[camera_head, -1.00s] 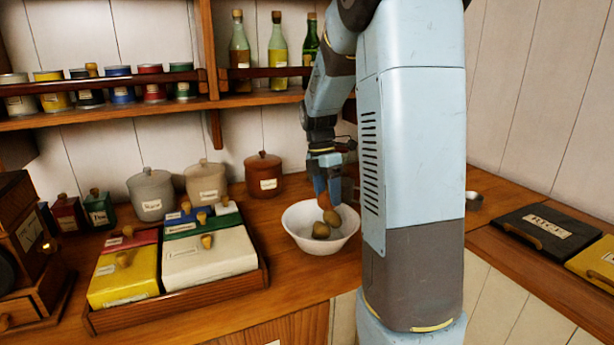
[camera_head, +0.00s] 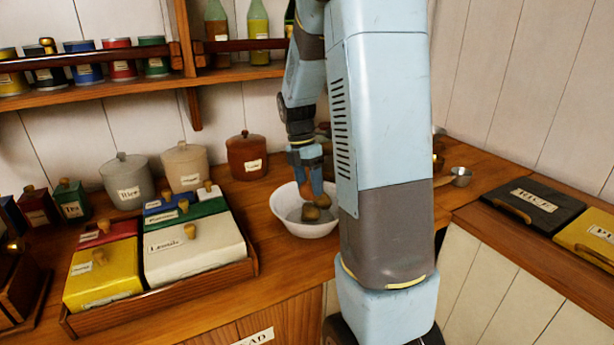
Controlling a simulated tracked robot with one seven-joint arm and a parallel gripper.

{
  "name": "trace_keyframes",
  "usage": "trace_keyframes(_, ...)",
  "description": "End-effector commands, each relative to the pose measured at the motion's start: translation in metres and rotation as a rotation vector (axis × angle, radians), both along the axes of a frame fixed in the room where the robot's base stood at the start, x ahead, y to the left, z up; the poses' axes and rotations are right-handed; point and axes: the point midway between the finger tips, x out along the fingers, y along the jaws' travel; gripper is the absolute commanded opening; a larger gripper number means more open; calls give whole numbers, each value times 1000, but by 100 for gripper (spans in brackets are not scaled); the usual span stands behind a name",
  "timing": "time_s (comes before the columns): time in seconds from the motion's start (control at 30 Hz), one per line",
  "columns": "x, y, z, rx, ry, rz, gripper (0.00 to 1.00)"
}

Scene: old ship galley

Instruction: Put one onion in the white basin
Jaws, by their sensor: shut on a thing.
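The white basin (camera_head: 298,230) stands on the wooden counter, left of my arm's column, which hides part of its right side. My gripper (camera_head: 315,197) points down into the basin, over its right half. My gripper is shut on an onion. I cannot tell clearly which of the two it holds, or whether the other rests on the basin's bottom.
A wooden tray (camera_head: 190,292) with labelled, knobbed boxes stands left of the basin. Lidded jars, grey (camera_head: 127,183), cream (camera_head: 185,168) and brown (camera_head: 246,158), stand behind. A shelf (camera_head: 100,92) with tins and bottles hangs above. A metal scoop (camera_head: 458,177) lies to the right.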

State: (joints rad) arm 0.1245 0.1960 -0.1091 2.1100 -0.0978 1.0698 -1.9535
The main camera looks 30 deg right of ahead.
Motion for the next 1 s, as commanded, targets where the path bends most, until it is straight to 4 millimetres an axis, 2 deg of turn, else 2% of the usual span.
trace_keyframes(0.43,0,-1,-7,0,0,-2,26)
trace_keyframes(0.47,0,-1,-7,0,0,-2,62)
trace_keyframes(0.5,0,-1,-7,0,0,-2,65)
trace_keyframes(0.73,0,-1,-7,0,0,-2,87)
trace_keyframes(1.0,0,-1,-6,0,-1,-2,88)
